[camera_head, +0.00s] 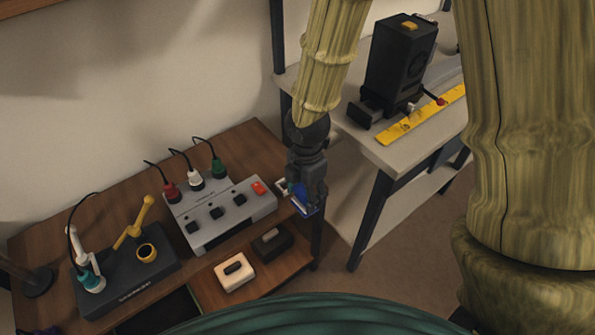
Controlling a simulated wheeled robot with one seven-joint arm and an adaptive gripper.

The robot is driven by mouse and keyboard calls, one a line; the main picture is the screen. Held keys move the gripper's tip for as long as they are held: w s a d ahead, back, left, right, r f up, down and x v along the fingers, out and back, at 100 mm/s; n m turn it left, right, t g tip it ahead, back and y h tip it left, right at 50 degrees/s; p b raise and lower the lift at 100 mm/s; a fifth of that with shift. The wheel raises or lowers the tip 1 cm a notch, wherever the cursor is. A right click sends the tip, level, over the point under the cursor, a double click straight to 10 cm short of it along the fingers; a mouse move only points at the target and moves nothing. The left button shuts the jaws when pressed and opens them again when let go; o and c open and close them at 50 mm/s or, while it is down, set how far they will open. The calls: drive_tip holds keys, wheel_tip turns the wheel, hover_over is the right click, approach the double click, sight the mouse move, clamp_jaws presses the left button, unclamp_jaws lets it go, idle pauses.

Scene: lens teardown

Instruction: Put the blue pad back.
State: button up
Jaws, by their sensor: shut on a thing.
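My gripper (306,196) hangs down at the centre of the head view, over the right end of the wooden desk. It is shut on the blue pad (301,206), which shows between the fingers with a pale edge. The fingers hide much of the pad. A white pad (230,280) and a black pad (271,242), each with a dark raised part on top, sit on the desk's front part, lower left of my gripper.
A grey box (232,214) with red, white and green plugs stands left of my gripper. A black base (138,283) stands farther left on the wooden desk (262,138). At right, a pale table (385,148) bears a black machine (399,60) and a yellow ruler (400,130).

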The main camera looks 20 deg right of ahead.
drive_tip(key=w+d, duration=0.1)
drive_tip(key=w, duration=0.4)
drive_tip(key=w+d+f, duration=0.1)
drive_tip(key=w, duration=0.9)
drive_tip(key=shift+w+d+f+p, duration=0.1)
drive_tip(key=shift+d+f+p, duration=0.2)
drive_tip(key=shift+d+p, duration=0.1)
drive_tip(key=shift+f, duration=1.7)
drive_tip(key=shift+f, duration=0.1)
drive_tip(key=o, duration=1.1)
drive_tip(key=shift+c, duration=0.2)
wheel_tip(320, 180, up, 12)
